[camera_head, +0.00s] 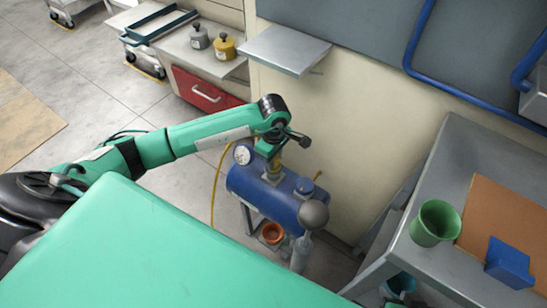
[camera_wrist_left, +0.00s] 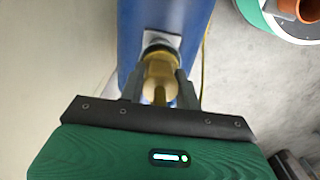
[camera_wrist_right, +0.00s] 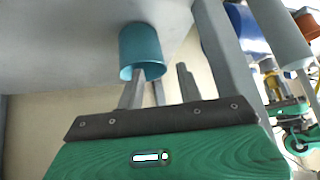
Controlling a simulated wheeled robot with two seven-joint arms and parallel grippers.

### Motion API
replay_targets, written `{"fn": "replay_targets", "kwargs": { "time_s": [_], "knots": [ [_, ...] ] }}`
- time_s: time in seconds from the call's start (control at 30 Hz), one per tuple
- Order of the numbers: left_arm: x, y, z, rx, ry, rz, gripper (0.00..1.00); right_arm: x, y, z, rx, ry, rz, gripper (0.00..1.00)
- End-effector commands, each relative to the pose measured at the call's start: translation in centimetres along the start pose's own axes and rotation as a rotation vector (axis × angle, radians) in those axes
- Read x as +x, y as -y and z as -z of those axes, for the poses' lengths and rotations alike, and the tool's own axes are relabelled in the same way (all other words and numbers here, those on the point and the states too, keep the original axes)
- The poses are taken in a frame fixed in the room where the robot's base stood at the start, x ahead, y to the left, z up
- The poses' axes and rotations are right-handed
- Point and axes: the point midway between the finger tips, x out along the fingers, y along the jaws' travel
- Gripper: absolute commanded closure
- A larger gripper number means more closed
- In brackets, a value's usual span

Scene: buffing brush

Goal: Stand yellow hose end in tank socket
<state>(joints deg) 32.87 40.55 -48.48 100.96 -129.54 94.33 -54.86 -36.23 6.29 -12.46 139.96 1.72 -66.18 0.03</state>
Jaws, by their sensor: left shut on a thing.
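The yellow hose end (camera_wrist_left: 160,70) is a brass-coloured fitting held between the fingers of my left gripper (camera_wrist_left: 161,84). My left gripper (camera_head: 276,160) is shut on it directly above the blue tank (camera_head: 247,184). The tank socket (camera_head: 271,179) is a pale fitting on top of the tank. In the left wrist view, the hose end lines up with the light plate on the blue tank (camera_wrist_left: 192,22); I cannot tell whether it is seated. My right gripper (camera_wrist_right: 160,85) is open and empty, near a teal cup (camera_wrist_right: 141,45).
A thin yellow hose (camera_head: 214,190) hangs left of the tank, beside a pressure gauge (camera_head: 242,154). An orange pot (camera_head: 272,233) is below the tank. A grey bench (camera_head: 420,262) with a green cup (camera_head: 434,223) and a blue block (camera_head: 509,263) stands right. A wall shelf (camera_head: 287,50) is behind.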

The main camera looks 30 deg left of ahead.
Motion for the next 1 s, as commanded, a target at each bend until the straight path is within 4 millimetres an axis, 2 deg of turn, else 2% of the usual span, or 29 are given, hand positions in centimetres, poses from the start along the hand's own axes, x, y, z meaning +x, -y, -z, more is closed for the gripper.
{"fn": "replay_targets", "kwargs": {
  "time_s": [0.27, 0.3, 0.37, 0.4, 0.77, 0.87, 0.9, 1.0],
  "knots": [
    [0.5, 0.0, 0.0, 0.000, 0.000, 0.000, 0.91, 0.7, 0.6, 0.1, -0.004, -0.042, 0.015, 0.64],
    [0.4, 0.0, 0.0, 0.000, 0.000, 0.000, 0.59, 0.7, 0.7, 0.1, -0.005, -0.047, 0.018, 0.64],
    [0.4, 0.0, 0.0, 0.000, 0.000, 0.000, 0.47, 0.8, 0.8, 0.0, -0.006, -0.043, 0.019, 0.64],
    [0.4, 0.0, 0.0, 0.000, 0.000, 0.000, 0.45, 0.8, 0.8, -0.1, -0.006, -0.041, 0.020, 0.64],
    [0.1, 0.0, 0.0, 0.000, 0.000, 0.000, 0.45, 0.5, 0.7, 0.3, -0.008, -0.035, 0.016, 0.64],
    [-0.3, 0.0, 0.0, 0.000, 0.000, 0.000, 0.45, -0.3, -0.2, 0.6, -0.001, -0.002, -0.004, 0.64],
    [-0.5, 0.0, 0.0, 0.000, 0.000, 0.001, 0.45, -0.6, -0.4, 0.3, 0.001, 0.019, -0.010, 0.64],
    [-2.7, -0.1, 0.1, 0.001, -0.001, -0.004, 0.45, -0.8, -0.7, -0.1, 0.004, 0.052, -0.018, 0.64]
  ]
}}
